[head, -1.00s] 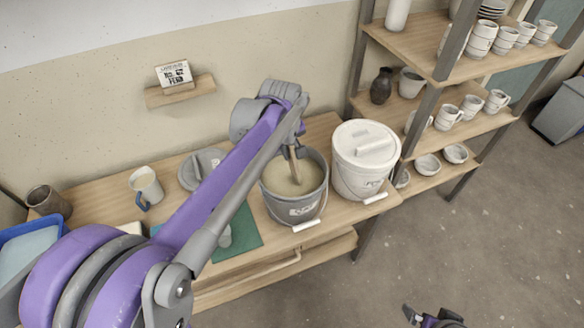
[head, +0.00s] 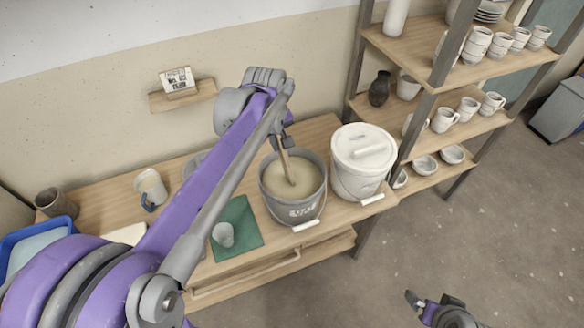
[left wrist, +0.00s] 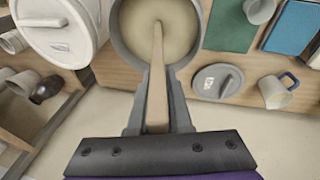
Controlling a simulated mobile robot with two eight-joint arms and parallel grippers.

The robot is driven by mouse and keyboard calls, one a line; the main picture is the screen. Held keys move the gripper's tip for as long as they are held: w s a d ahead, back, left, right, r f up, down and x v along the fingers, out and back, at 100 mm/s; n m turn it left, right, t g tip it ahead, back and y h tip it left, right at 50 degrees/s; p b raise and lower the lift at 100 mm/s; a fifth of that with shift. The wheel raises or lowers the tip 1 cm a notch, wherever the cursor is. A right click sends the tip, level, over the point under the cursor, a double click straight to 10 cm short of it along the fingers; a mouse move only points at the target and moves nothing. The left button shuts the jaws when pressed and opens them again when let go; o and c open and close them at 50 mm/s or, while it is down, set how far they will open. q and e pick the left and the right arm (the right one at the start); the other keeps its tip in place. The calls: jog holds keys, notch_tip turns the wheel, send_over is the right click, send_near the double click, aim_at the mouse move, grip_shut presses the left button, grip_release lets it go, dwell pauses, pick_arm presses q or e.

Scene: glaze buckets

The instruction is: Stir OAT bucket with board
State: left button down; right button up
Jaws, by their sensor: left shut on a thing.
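The grey OAT bucket (head: 300,212) stands open on the wooden bench, full of beige glaze (head: 270,178). The board (head: 287,165) is a light wooden stick. Its lower end is in the glaze and hidden there; it leans slightly. My left gripper (head: 284,138) is above the bucket, shut on the board's upper part. In the left wrist view, the board (left wrist: 157,60) runs from between the fingers of the left gripper (left wrist: 157,88) into the bucket (left wrist: 118,42). My right gripper (head: 425,304) is low at the bottom edge, over the floor; its jaw opening is unclear.
A white lidded bucket (head: 362,165) stands close right of the OAT bucket. A shelf rack (head: 430,60) with cups and bowls is further right. A green mat (head: 240,212) with a small cup (head: 223,235) lies left. A jug (head: 150,187) stands further left.

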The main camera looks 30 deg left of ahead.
pick_arm(q)
jog(key=p+v, duration=0.1)
jog(key=v, duration=0.2)
jog(key=p+v, duration=0.1)
jog(key=v, duration=0.1)
jog(key=shift+w+a+r+p, duration=0.2)
jog(key=shift+a+r+p, duration=0.1)
jog(key=shift+r, duration=0.1)
jog(key=shift+p+v, duration=0.85)
jog(key=shift+v, duration=1)
jog(key=shift+w+a, duration=0.15)
jog(key=shift+a, duration=0.05)
pick_arm(e)
jog(key=w+r, duration=0.3)
jog(key=r, duration=0.4)
jog(key=shift+w+t, duration=0.4)
jog(key=shift+s, duration=0.15)
jog(key=shift+f, duration=0.1)
pick_arm(q)
jog(key=shift+r, duration=2.55)
